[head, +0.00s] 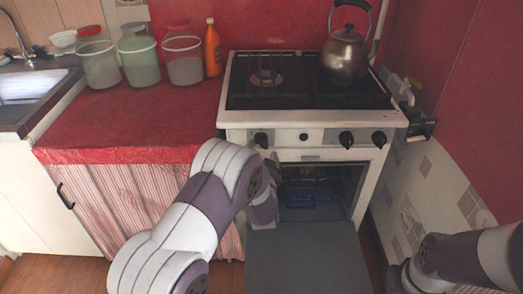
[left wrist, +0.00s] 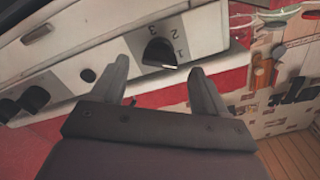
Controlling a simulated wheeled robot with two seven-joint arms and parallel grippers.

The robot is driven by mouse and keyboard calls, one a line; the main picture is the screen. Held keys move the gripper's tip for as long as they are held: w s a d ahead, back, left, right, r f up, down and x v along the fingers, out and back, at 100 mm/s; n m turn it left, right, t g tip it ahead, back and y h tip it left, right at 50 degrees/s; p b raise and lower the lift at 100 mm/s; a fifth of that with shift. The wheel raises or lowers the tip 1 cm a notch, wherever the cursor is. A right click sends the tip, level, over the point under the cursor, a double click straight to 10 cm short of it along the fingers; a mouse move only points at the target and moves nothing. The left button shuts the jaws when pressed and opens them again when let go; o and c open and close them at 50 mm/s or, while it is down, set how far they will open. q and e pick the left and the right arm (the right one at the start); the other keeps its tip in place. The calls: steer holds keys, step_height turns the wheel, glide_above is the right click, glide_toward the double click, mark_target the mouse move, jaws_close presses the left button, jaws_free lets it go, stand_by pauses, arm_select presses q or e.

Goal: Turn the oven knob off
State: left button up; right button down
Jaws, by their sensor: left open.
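The white stove (head: 230,118) has black knobs along its front panel: a left one (head: 261,139) and a right pair (head: 346,139) (head: 379,139). In the left wrist view, a black knob (left wrist: 159,50) with the numbers 1, 2 and 3 beside it appears between and beyond my fingertips. My left gripper (left wrist: 160,67) is open and empty, and no contact with the knob shows. In the head view my left gripper (head: 265,208) is low, below the left knob and by the oven opening, partly hidden by my arm. My right gripper is out of view.
A kettle (head: 345,54) stands on the back right of the hob. Jars and an orange bottle (head: 213,48) stand on the red counter (head: 130,118). A tiled wall is at right.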

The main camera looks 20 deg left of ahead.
mark_target(261, 142)
arm_select(q)
steer(key=shift+x, duration=1.4)
steer(key=c, duration=1.1)
steer(key=shift+o, duration=0.2)
steer(key=m+p, duration=0.1)
steer(key=m, duration=0.2)
steer(key=shift+r+p, duration=0.1)
steer(key=shift+p, duration=0.2)
steer(key=m+p, duration=0.1)
steer(key=m, duration=0.1)
steer(key=shift+m, duration=0.4)
steer(key=m+p, duration=0.2)
steer(key=m, duration=0.2)
steer(key=shift+m, duration=1.1)
steer(key=shift+f+p, duration=0.2)
steer(key=shift+p, duration=0.1)
